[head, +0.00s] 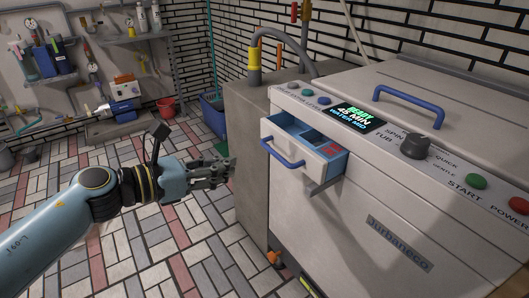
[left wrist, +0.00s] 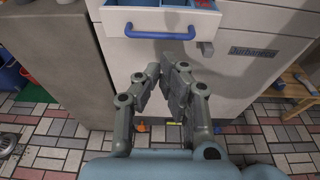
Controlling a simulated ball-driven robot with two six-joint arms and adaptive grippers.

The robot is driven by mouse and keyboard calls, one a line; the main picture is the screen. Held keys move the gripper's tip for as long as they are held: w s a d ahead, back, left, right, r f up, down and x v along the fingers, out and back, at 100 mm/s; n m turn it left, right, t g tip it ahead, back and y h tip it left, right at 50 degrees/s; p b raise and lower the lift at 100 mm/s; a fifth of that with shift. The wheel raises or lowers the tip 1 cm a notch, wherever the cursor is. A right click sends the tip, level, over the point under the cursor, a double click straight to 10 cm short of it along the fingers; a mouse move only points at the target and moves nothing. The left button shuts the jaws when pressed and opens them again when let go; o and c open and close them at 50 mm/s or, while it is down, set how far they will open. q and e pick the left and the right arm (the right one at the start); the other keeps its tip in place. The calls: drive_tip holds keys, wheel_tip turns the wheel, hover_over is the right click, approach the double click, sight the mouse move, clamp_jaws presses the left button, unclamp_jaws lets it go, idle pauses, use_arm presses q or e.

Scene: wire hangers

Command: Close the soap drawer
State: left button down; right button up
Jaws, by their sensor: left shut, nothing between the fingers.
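The soap drawer (head: 308,141) is pulled out of the upper left front of the white washing machine (head: 385,215). Its blue inside with compartments shows, and a blue bar handle (head: 281,152) is on its front. In the left wrist view the drawer (left wrist: 170,17) and its handle (left wrist: 160,33) are at the top, beyond the fingers. My left gripper (head: 230,172) is shut and empty, to the left of the drawer and apart from it. It also shows in the left wrist view (left wrist: 160,70), below the handle. My right gripper is in neither view.
A concrete block (head: 248,150) stands left of the machine, with a pipe above it. A control panel with a black knob (head: 415,146) lies right of the drawer. A red bucket (head: 166,107) and a blue bin (head: 213,115) stand behind. The tiled floor around my left arm is clear.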

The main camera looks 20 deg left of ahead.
use_arm(q)
approach(287, 145)
drive_tip(key=w+d+f, duration=0.2)
drive_tip(key=shift+w+f, duration=0.2)
drive_tip(key=shift+w, duration=0.1)
drive_tip(key=shift+d, duration=0.1)
drive_tip(key=x, duration=0.2)
drive_tip(key=r+b+x, duration=0.1)
drive_tip(key=x, duration=0.1)
drive_tip(key=b+x, duration=0.1)
drive_tip(key=x, duration=0.2)
drive_tip(key=shift+w+d+r, duration=0.15)
drive_tip(key=shift+r, duration=0.15)
